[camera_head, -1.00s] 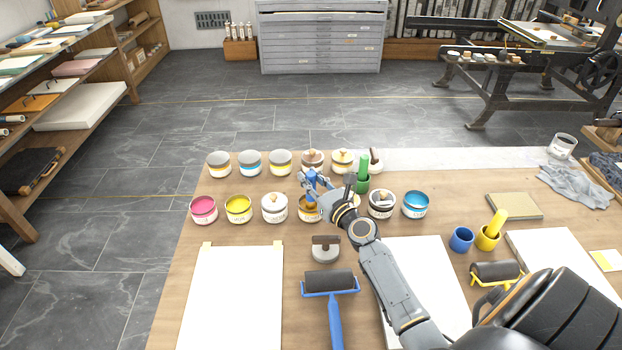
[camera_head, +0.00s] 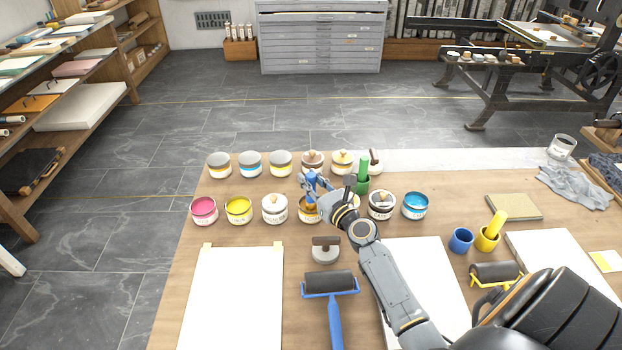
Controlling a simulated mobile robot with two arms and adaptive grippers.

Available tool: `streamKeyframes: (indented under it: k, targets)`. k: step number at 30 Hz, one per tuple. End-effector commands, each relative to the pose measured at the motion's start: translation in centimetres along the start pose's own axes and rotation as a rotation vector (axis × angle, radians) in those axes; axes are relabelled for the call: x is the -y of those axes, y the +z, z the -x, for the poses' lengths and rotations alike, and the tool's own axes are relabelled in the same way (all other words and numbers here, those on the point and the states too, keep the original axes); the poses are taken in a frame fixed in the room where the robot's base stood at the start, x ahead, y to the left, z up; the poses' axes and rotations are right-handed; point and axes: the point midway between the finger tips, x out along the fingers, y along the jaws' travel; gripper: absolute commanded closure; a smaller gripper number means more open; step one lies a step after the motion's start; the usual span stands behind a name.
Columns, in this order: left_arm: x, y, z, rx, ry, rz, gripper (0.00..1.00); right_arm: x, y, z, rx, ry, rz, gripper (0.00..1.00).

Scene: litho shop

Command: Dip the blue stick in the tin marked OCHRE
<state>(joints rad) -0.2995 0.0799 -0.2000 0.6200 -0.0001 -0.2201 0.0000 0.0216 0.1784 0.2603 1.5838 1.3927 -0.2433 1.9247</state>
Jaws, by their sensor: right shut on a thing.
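My right gripper (camera_head: 315,185) is shut on the blue stick (camera_head: 312,177) at the front row of tins. The stick is over a tin with an ochre-yellow band (camera_head: 308,215). The gripper hides much of that tin's top, and I cannot tell whether the stick's lower end is inside it. The tin's label is too small to read. An empty blue cup (camera_head: 461,240) stands at the right of the table. My left gripper is not in view.
Open tins of magenta (camera_head: 203,210), yellow (camera_head: 238,209) and blue (camera_head: 415,205) share the front row with lidded tins. More tins stand behind. A green cup with a green stick (camera_head: 362,175) is close behind my wrist. A roller (camera_head: 329,283) lies in front.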

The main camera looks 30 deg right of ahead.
Motion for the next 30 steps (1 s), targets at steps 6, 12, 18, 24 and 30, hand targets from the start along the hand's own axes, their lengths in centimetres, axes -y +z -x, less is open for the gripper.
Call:
streamKeyframes:
  k: [6,12,18,24,30]
  targets:
    - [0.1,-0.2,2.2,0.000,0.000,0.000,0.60,0.0,2.3,0.0,0.003,-0.001,0.000,1.00]
    - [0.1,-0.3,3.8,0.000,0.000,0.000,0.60,0.1,4.0,0.0,0.004,-0.001,0.001,1.00]
    - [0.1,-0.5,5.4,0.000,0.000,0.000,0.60,0.1,5.5,0.0,0.005,-0.001,0.001,1.00]
    - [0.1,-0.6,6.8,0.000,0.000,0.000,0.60,0.1,6.9,0.0,0.005,-0.002,0.000,1.00]
    - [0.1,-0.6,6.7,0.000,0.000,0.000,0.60,0.1,6.8,0.0,0.005,-0.002,0.001,1.00]
